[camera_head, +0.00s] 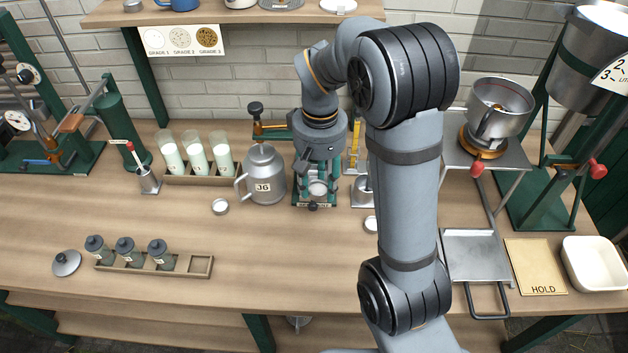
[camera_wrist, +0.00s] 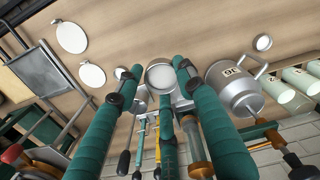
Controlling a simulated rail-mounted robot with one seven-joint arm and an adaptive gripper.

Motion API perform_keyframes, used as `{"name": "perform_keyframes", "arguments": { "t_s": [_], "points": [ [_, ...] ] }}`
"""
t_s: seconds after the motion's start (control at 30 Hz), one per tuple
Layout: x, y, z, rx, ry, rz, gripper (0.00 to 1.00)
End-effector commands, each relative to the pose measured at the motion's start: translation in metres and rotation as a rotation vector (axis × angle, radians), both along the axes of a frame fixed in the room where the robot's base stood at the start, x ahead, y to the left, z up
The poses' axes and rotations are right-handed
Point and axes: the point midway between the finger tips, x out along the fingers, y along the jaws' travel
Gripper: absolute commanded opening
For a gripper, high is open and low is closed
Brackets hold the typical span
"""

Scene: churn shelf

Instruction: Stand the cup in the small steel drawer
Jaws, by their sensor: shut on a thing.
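My gripper (camera_wrist: 158,70) has teal-green fingers with black joints; in the wrist view they come down on both sides of a small round steel cup (camera_wrist: 160,78). The gripper is shut on the cup, whose round end faces the camera. In the head view the cup (camera_head: 318,188) shows below my wrist, right of the can marked J6. Its height above the bench is hard to tell. A shallow, drawer-like steel tray (camera_head: 474,246) with a dark loop handle sits to the right, below the stand with the pan. It also shows in the wrist view (camera_wrist: 45,72), apart from the gripper.
The J6 can (camera_head: 265,186) stands close left of the gripper. Several tools stand close on the other side. A pan (camera_head: 497,112) stands on the steel stand. A HOLD board (camera_head: 535,262) and a white tub (camera_head: 596,262) lie right of the tray.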

Motion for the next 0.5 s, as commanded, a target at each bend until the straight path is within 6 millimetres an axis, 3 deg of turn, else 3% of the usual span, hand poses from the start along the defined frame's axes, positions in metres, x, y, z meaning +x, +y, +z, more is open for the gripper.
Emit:
{"name": "perform_keyframes", "arguments": {
  "t_s": [0.3, 0.5],
  "points": [
    [0.066, 0.006, -0.037, -0.002, 0.005, -0.002, 0.16],
    [0.098, 0.009, -0.057, -0.001, 0.002, -0.002, 0.16]
  ]
}}
